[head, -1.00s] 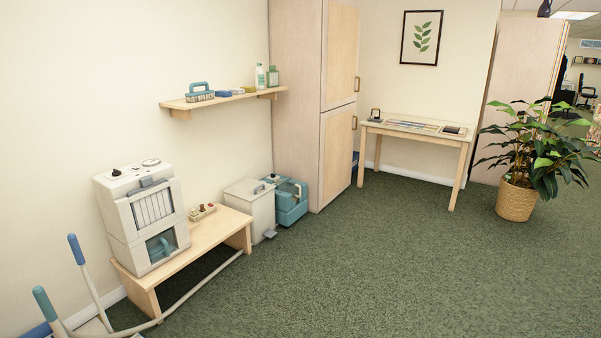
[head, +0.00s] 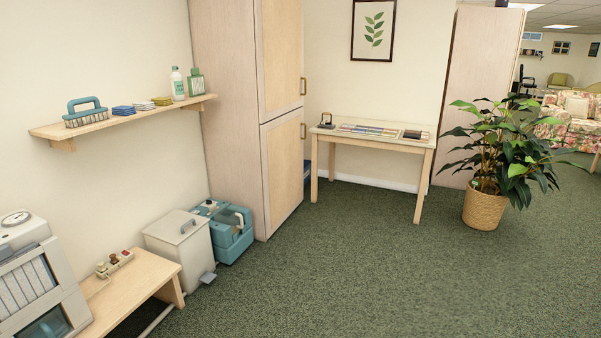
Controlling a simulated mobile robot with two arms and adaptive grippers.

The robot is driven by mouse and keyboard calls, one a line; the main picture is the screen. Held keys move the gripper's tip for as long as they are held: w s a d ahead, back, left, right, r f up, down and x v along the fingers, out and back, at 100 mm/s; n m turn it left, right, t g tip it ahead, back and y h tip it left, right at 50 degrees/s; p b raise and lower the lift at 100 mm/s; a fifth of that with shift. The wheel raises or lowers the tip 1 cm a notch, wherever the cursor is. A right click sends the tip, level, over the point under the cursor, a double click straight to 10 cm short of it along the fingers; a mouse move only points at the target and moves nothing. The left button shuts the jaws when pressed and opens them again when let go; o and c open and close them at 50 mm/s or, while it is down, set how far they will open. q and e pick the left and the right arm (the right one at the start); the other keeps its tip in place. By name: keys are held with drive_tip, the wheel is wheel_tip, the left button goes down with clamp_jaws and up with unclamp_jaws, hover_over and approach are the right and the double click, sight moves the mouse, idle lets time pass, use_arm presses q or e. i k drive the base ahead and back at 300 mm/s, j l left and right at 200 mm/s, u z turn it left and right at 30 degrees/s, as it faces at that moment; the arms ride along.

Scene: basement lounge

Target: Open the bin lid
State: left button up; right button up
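The bin (head: 180,252) is a light grey-white box on the floor, between the low wooden bench and a teal case. Its lid (head: 172,224) is shut, with a grey handle (head: 188,226) on top. A grey pedal (head: 208,277) sticks out at the front near the floor. Neither of my grippers is in view.
The low bench (head: 135,285) with a power strip (head: 114,264) and a grey-white machine (head: 38,285) stands left of the bin. The teal case (head: 232,240) and a tall cabinet (head: 235,120) stand to its right. A shelf (head: 130,120) hangs above. Open carpet (head: 350,275) lies in front.

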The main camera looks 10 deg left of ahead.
sight(178, 225)
drive_tip(key=i+j+u, duration=0.1)
drive_tip(key=i+u, duration=0.65)
drive_tip(key=i+l+u, duration=0.2)
drive_tip(key=i+u, duration=0.15)
drive_tip(key=i+j+u, duration=0.1)
drive_tip(key=i+u, duration=0.2)
drive_tip(key=i, duration=0.6)
drive_tip(key=i+u, duration=0.3)
drive_tip(key=i, duration=0.55)
